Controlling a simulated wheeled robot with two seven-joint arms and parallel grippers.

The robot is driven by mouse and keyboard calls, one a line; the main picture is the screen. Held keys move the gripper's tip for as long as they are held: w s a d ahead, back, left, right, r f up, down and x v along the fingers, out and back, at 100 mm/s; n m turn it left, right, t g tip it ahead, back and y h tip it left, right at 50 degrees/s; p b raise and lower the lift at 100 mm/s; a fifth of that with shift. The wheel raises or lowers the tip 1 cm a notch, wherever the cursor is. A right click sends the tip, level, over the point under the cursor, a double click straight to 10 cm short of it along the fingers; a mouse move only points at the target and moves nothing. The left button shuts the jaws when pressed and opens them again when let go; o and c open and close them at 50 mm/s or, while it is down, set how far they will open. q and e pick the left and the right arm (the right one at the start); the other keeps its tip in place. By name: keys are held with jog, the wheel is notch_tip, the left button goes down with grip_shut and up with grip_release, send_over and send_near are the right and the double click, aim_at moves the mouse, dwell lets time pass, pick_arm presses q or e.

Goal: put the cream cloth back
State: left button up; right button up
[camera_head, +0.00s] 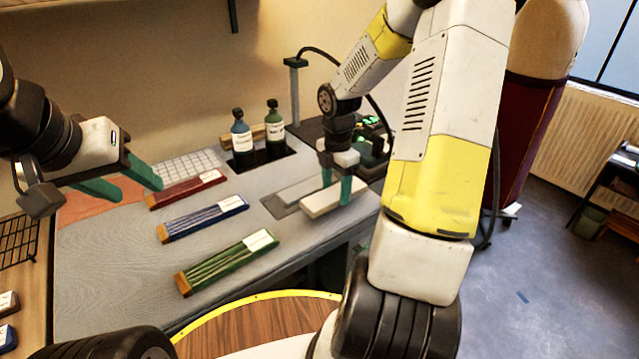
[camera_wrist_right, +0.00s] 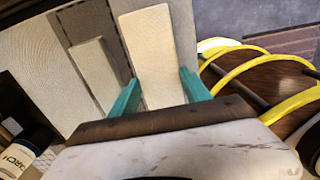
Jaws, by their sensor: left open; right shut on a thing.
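The cream cloth (camera_head: 325,199) is a long, flat, pale folded piece near the right end of the grey table. My right gripper (camera_head: 336,187) is shut on it, with teal fingers on either side. In the right wrist view the cloth (camera_wrist_right: 146,45) runs between the fingertips (camera_wrist_right: 158,77). Whether it touches the surface or is slightly above it is unclear. A second pale strip (camera_head: 299,187) lies beside it, over a dark grey rectangle (camera_head: 276,207). My left gripper (camera_head: 138,190) is open and empty above the table's left part.
Red (camera_head: 186,189), blue (camera_head: 203,218) and green (camera_head: 227,262) bundles lie on the grey table (camera_head: 110,275). Two labelled bottles (camera_head: 242,140) (camera_head: 274,126) stand at the back. A yellow-rimmed wooden round surface (camera_head: 255,322) is in front. A post (camera_head: 294,92) with a cable rises behind.

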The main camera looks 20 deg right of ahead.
aim_at(336, 193)
jog(key=shift+f, duration=1.75)
jog(key=shift+f, duration=0.15)
jog(key=o, duration=1.5)
notch_tip(336, 193, up, 12)
jog(key=shift+r, duration=0.2)
jog(key=s+a+r+m+t+y, duration=0.1)
jog(key=s+a+r+m+t, duration=0.2)
jog(key=s+a+r+m, duration=0.2)
jog(key=s+a+r+m+t+y, duration=0.1)
jog(key=s+a+r+m+t, duration=0.2)
jog(key=s+r+m, duration=0.6)
jog(key=s+a+m, duration=0.2)
jog(key=s+m, duration=0.1)
jog(key=m, duration=0.4)
jog(key=shift+s, duration=0.35)
jog(key=shift+a, duration=0.1)
